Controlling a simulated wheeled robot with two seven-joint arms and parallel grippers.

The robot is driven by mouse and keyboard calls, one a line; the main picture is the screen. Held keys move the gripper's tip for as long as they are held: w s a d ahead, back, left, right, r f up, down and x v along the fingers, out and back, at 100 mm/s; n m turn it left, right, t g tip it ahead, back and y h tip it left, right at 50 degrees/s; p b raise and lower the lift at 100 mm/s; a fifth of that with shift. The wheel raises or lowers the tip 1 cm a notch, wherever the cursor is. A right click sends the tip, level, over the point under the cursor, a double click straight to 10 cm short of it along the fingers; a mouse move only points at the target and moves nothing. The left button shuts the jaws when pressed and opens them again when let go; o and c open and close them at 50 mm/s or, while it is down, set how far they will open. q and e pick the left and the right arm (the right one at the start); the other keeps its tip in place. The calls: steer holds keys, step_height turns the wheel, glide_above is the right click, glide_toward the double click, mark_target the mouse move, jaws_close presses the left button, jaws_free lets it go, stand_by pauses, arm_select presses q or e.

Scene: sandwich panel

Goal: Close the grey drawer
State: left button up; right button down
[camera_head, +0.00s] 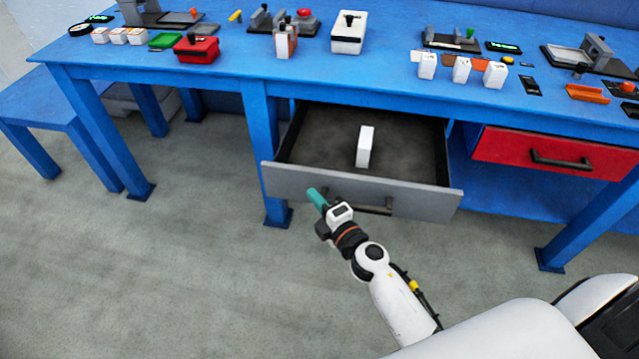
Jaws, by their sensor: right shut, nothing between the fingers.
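The grey drawer (425,202) is pulled well out from under the blue table. Its dark handle (376,207) is on the front panel, partly behind my right arm. A white box (365,146) stands inside on the drawer's dark floor. My right gripper (316,198), with teal fingers, is shut and empty. It is at the left half of the drawer's front panel, left of the handle. I cannot tell whether the fingertips touch the panel. My left gripper is not in view.
A red drawer (550,153) sits shut at the right under the blue table (350,83). The table top carries several white boxes, a red bin (197,49) and small tools. A lower blue bench (50,110) stands at the left. The floor in front is clear.

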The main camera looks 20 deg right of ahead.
mark_target(311, 175)
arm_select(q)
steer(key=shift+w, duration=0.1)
arm_select(e)
steer(key=shift+w+d, duration=0.6)
steer(key=shift+w, duration=0.2)
steer(key=shift+w+d, duration=0.55)
steer(key=shift+w, duration=0.25)
